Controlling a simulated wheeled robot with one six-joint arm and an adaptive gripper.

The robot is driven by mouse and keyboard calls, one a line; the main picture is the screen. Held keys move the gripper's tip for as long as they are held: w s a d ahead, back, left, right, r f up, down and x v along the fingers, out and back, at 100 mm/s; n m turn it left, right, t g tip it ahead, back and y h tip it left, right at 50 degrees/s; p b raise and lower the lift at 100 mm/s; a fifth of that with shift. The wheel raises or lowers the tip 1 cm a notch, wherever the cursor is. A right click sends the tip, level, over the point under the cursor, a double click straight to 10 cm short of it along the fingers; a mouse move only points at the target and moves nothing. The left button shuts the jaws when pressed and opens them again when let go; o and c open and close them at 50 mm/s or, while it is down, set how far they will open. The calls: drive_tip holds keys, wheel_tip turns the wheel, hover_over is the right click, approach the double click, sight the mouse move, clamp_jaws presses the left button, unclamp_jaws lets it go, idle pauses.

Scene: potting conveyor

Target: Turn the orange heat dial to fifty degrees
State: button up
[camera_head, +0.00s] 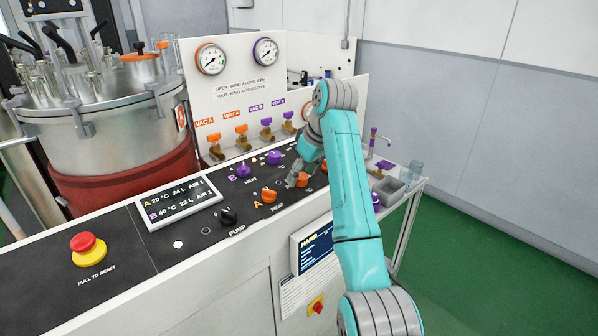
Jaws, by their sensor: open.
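The orange heat dial (269,195) sits on the black control panel, beside the letter A and above a HEAT label. A second orange knob (304,181) is to its right, partly hidden by my gripper. My gripper (292,181) is open, low over the panel between the two orange knobs and closer to the right one. I cannot tell whether it touches that knob. The display (178,202) reads A 20 °C, 24 L, AIR 1 and B 40 °C, with smaller text beyond. The heat dial's scale is too small to read.
Purple knobs (243,170) stand behind the orange ones. A black pump knob (228,216) and a red emergency button (88,249) are to the left. Valves (241,135) and gauges (211,59) line the back panel. A steel vessel (110,120) stands at back left.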

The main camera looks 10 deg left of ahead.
drive_tip(key=shift+c, duration=0.2)
drive_tip(key=c, duration=1.1)
drive_tip(key=shift+m, duration=0.4)
drive_tip(key=m, duration=0.3)
drive_tip(key=shift+t+h, duration=0.3)
drive_tip(key=shift+t, duration=0.1)
drive_tip(key=m+h, duration=0.1)
drive_tip(key=m, duration=0.3)
drive_tip(key=shift+m, duration=0.3)
drive_tip(key=m+h, duration=0.1)
drive_tip(key=m, duration=0.3)
drive_tip(key=shift+s+t, duration=0.1)
drive_tip(key=shift+t, duration=0.2)
drive_tip(key=shift+m+h, duration=0.3)
drive_tip(key=shift+m, duration=1.4)
drive_tip(key=shift+f, duration=0.1)
